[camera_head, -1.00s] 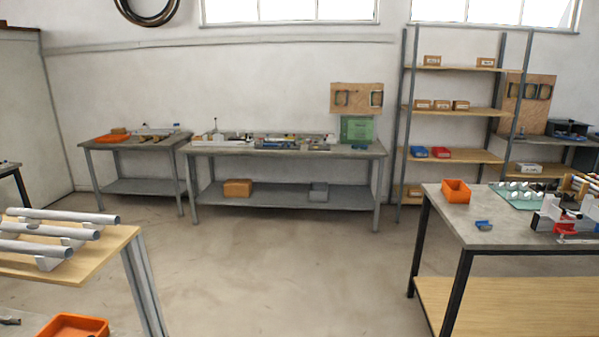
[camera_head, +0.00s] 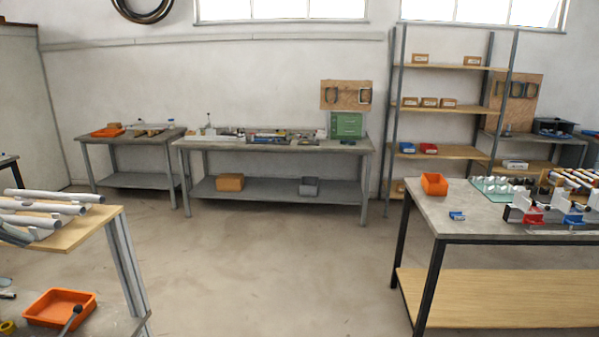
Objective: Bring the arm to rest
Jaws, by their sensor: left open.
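Neither of my grippers can be made out in the head view, and no arm of mine shows clearly. The frame jig (camera_head: 545,215) stands on the right-hand workbench (camera_head: 455,222), with red and blue clamp parts and pale blocks. Several grey tubes (camera_head: 45,207) lie side by side on a wooden-topped stand (camera_head: 92,228) at the left.
An orange tray (camera_head: 58,307) lies low at the left. Benches (camera_head: 275,190) and shelving (camera_head: 445,152) line the back wall. The floor (camera_head: 270,265) between is clear.

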